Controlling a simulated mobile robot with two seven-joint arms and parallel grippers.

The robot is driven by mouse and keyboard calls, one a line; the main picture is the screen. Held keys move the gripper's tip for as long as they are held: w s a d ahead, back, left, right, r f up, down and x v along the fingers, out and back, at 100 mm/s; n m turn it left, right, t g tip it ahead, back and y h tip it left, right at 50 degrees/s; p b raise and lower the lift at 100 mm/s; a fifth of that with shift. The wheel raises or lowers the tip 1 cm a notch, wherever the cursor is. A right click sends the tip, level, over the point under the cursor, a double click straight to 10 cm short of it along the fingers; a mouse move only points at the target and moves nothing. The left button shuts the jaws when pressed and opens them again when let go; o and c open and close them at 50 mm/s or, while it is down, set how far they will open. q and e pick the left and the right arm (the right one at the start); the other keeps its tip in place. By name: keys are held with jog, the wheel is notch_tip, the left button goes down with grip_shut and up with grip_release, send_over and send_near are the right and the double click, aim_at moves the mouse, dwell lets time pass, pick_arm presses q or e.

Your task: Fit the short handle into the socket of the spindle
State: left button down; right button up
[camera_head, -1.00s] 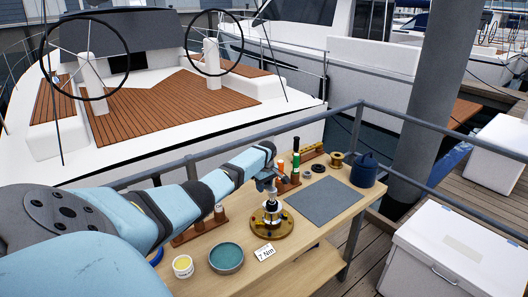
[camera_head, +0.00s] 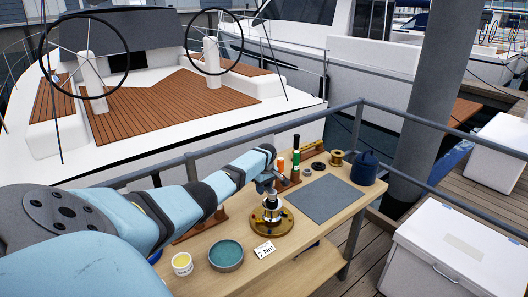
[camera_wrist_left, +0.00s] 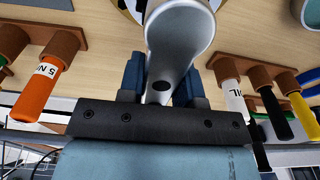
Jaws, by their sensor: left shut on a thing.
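My left gripper (camera_head: 267,183) is shut on a pale grey, smooth piece, seemingly the short handle (camera_wrist_left: 178,35). In the left wrist view the piece lies between the blue fingers (camera_wrist_left: 160,82) and widens away from them. In the head view the gripper is just above the spindle (camera_head: 272,213), which stands upright on a round brass base (camera_head: 271,224) on the bench. The gripper and its dark shadowed parts hide the spindle's top, so I cannot tell whether the handle touches the socket. My right gripper is not in view.
A teal bowl (camera_head: 226,258), a yellow-topped tub (camera_head: 182,264) and a 7 Nm card (camera_head: 264,250) stand in front. Racked tools, one orange (camera_wrist_left: 38,90), are nearby. A grey mat (camera_head: 320,198) lies clear at right. A blue bag (camera_head: 363,168) is behind it.

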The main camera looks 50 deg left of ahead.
aim_at(266, 186)
pick_arm(q)
jog(key=shift+f, duration=0.2)
jog(key=c, duration=0.7)
grip_release()
jog(key=r, duration=0.9)
jog(key=d+r+b, duration=0.1)
jog(key=r, duration=0.4)
jog(key=shift+d, duration=0.1)
